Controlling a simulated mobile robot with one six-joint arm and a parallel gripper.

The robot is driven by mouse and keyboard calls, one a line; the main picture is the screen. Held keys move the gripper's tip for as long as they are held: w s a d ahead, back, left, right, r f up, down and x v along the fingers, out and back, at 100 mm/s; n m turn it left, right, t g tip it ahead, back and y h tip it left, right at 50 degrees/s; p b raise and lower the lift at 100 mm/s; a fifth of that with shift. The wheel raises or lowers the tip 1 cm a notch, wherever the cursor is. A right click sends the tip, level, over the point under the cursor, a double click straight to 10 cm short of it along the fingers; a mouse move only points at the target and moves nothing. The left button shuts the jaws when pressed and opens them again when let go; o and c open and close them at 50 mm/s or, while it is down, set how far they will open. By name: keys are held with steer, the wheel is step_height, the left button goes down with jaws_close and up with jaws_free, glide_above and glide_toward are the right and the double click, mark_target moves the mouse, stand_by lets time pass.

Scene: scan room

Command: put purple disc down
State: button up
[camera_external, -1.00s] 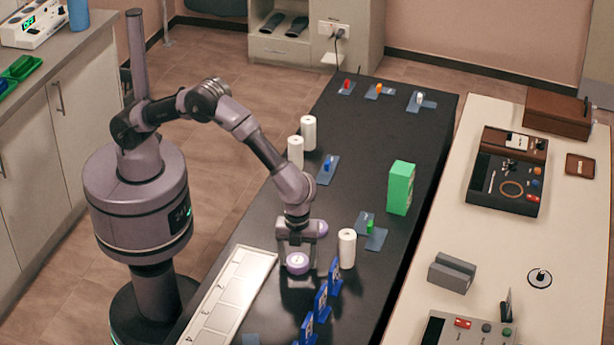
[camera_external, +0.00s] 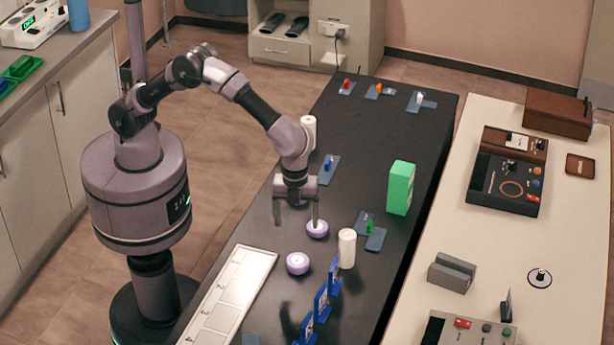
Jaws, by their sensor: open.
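A purple disc (camera_external: 297,263) with a pale top lies flat on the black table (camera_external: 385,130), right of the white numbered strip (camera_external: 232,285). A second purple disc (camera_external: 317,230) lies farther back and slightly right. My gripper (camera_external: 296,222) is open, with its fingers spread left and right and nothing seen between them. It is behind the first disc and apart from it. Its right finger overlaps the second disc in the picture; I cannot tell whether they touch.
A white cylinder (camera_external: 347,248) stands right of the discs, and another (camera_external: 309,130) stands behind my gripper. Several blue upright pieces (camera_external: 321,303) stand at the front. A green box (camera_external: 400,188) stands at the right. The table's far middle is clear.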

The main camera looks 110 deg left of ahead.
steer(key=s+a+r+n+t, duration=0.1)
steer(key=s+a+r+n, duration=0.25)
steer(key=s+r, duration=0.35)
steer(key=s+a+r+n+t, duration=0.2)
steer(key=s+a+r, duration=0.35)
steer(key=r, duration=0.45)
steer(key=s+a+n+t+y, duration=0.1)
steer(key=s+a+n, duration=0.1)
steer(key=s, duration=0.7)
steer(key=s+a+n+t+y, duration=0.1)
steer(key=s+a+n, duration=0.2)
steer(key=s, duration=0.7)
steer(key=shift+a+r+t, duration=0.2)
steer(key=shift+r+t, duration=0.1)
steer(key=shift+r, duration=0.05)
steer(key=shift+s+n, duration=0.15)
steer(key=shift+n, duration=0.1)
steer(key=shift+f+b, duration=0.25)
steer(key=shift+b, duration=0.1)
steer(key=shift+o, duration=0.5)
